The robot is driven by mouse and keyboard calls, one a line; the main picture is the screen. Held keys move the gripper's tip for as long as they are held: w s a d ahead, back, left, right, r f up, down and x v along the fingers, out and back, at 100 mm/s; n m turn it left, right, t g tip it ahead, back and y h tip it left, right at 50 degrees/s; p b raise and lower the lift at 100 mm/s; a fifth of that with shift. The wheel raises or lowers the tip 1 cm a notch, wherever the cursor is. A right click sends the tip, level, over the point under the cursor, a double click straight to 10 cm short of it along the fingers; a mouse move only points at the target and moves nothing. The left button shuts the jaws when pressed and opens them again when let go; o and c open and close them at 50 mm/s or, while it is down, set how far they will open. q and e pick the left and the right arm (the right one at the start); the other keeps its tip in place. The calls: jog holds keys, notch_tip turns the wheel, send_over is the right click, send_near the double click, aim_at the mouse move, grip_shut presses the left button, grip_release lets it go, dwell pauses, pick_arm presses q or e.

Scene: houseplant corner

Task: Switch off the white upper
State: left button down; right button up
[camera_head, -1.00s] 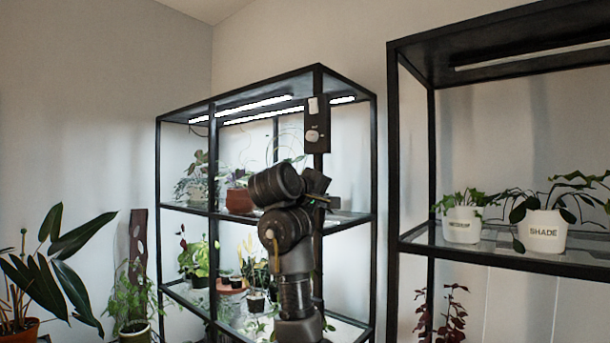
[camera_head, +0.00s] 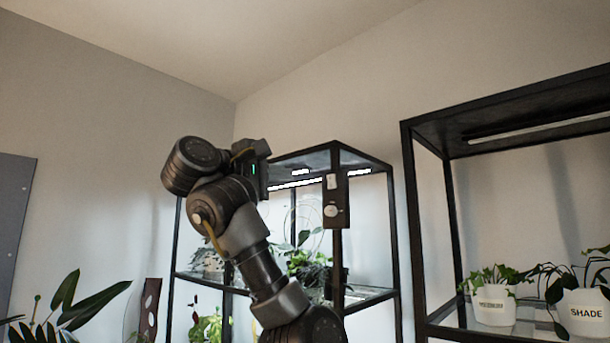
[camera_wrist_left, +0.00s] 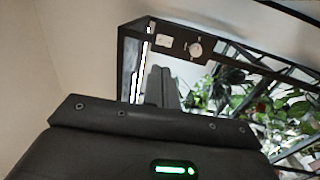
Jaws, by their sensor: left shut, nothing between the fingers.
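A dark control box (camera_head: 335,217) is fixed to the front post of the left shelf. It carries a white upper switch (camera_head: 331,181) and a round white knob (camera_head: 331,211) below it. In the left wrist view the switch (camera_wrist_left: 164,42) and knob (camera_wrist_left: 196,49) show beyond the fingers. My left gripper (camera_head: 262,165) is raised to the left of the box, apart from it. In the left wrist view its grey fingers (camera_wrist_left: 158,85) are together and empty, with a gap to the switch. The fingertips are hard to see in the head view. My right gripper is out of view.
The left shelf's light strips (camera_head: 320,181) are lit. Potted plants (camera_head: 305,262) stand on its glass shelf behind my arm. The right shelf (camera_head: 427,230) holds white pots, one marked SHADE (camera_head: 583,314). The space before the box looks clear.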

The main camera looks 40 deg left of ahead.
aim_at(331, 178)
pick_arm(q)
jog(key=w+p, duration=0.2)
jog(key=w, duration=0.2)
jog(key=w+r+p, duration=0.1)
jog(key=w+p, duration=0.2)
jog(key=w, duration=0.1)
jog(key=w+p, duration=0.3)
jog(key=w, duration=0.1)
jog(key=shift+w+a+r, duration=0.1)
jog(key=shift+w+r, duration=0.1)
jog(key=shift+r, duration=0.15)
jog(key=shift+w, duration=0.65)
